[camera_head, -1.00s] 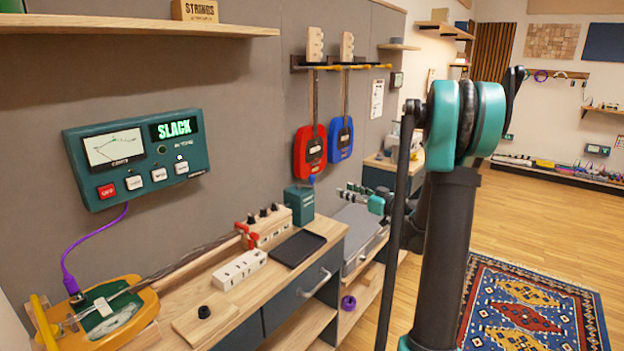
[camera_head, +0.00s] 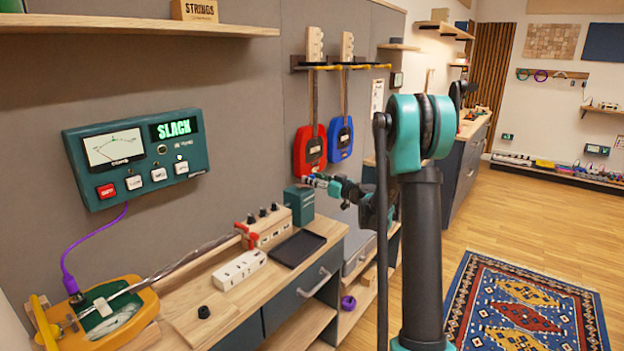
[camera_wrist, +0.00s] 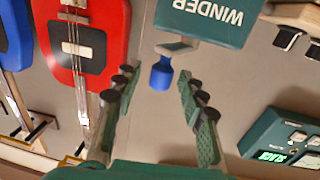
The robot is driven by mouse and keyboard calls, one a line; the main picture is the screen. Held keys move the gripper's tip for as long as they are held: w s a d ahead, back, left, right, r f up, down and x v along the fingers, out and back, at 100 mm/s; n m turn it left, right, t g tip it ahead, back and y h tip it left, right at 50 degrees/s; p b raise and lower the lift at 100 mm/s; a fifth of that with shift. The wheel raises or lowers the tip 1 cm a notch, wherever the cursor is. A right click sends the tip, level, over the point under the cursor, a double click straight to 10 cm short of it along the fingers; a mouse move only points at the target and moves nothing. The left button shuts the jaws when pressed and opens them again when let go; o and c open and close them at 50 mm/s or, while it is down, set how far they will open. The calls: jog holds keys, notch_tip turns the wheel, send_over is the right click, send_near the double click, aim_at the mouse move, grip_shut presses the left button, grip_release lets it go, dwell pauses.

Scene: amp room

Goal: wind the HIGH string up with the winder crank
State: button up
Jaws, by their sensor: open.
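The winder (camera_head: 299,204) is a green box at the far end of the bench; in the wrist view (camera_wrist: 205,20) its label reads WINDER upside down. A crank with a blue knob (camera_wrist: 161,74) sticks out of it. My gripper (camera_wrist: 156,86) is open, its fingers either side of the line to the knob; I cannot tell if they touch it. In the head view my gripper (camera_head: 318,181) is beside the winder's top and the crank is hidden. The yellow instrument (camera_head: 105,318) has a string running to the wooden peg head (camera_head: 268,224). The green meter (camera_head: 137,158) reads SLACK.
A red guitar (camera_head: 310,150) and a blue guitar (camera_head: 340,139) hang on the wall close behind my gripper. A black tray (camera_head: 297,247), a white switch block (camera_head: 239,270) and a wooden board (camera_head: 205,318) lie on the bench. The floor right of it is open.

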jog(key=shift+w+a, duration=0.35)
grip_shut()
